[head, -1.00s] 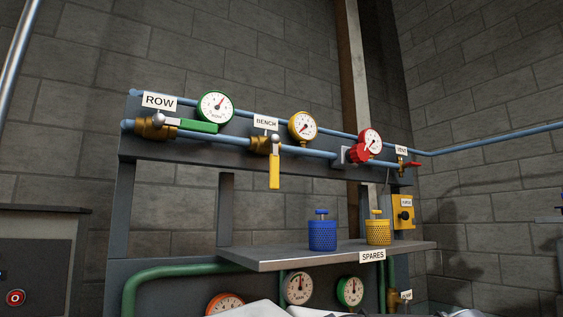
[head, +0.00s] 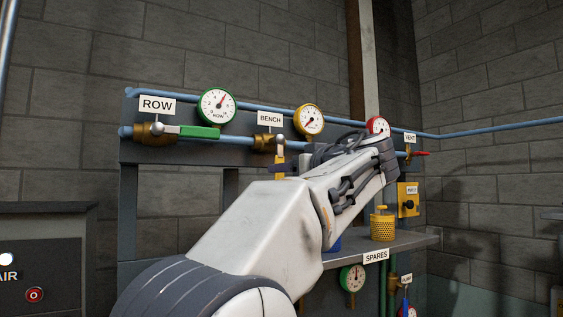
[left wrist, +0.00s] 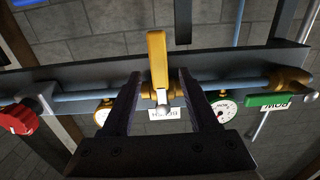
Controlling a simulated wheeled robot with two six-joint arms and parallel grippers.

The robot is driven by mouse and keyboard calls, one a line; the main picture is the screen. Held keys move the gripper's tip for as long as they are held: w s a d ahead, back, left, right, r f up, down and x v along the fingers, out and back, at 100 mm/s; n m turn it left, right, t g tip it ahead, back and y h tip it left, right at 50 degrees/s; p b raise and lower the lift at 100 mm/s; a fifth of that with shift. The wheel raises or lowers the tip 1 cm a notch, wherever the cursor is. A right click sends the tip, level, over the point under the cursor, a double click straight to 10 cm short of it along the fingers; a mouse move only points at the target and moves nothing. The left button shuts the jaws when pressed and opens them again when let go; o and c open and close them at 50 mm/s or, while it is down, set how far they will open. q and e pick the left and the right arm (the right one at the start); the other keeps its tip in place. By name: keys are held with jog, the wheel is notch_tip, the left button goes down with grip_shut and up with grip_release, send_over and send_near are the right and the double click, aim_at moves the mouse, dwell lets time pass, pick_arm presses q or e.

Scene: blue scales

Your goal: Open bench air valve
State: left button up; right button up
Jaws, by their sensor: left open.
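The bench valve (head: 264,142) sits on the blue pipe under the BENCH sign (head: 269,119). In the left wrist view, which is upside down, my left gripper (left wrist: 160,77) is open, with one finger on each side of the lever and valve. Gaps show between the fingers and the lever. In the head view the arm hides most of that gripper. The bench gauge (head: 308,121) reads low. My right gripper is not in view.
Left of it is the ROW valve with a green lever (head: 199,132) lying along the pipe. A red regulator (left wrist: 18,119) and a red vent lever (head: 421,154) are on the other side. A shelf (head: 410,241) below carries a yellow canister (head: 383,226) and a mostly hidden blue one.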

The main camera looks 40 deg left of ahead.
pick_arm(q)
jog(key=p+x, duration=0.1)
jog(key=x, duration=0.2)
jog(key=shift+w+a+r, duration=0.1)
jog(key=shift+w+a, duration=0.05)
jog(key=shift+a, duration=0.15)
jog(key=shift+w+a+p, duration=0.15)
jog(key=shift+a+p, duration=0.1)
jog(key=shift+p, duration=0.05)
grip_shut()
dwell(0.9)
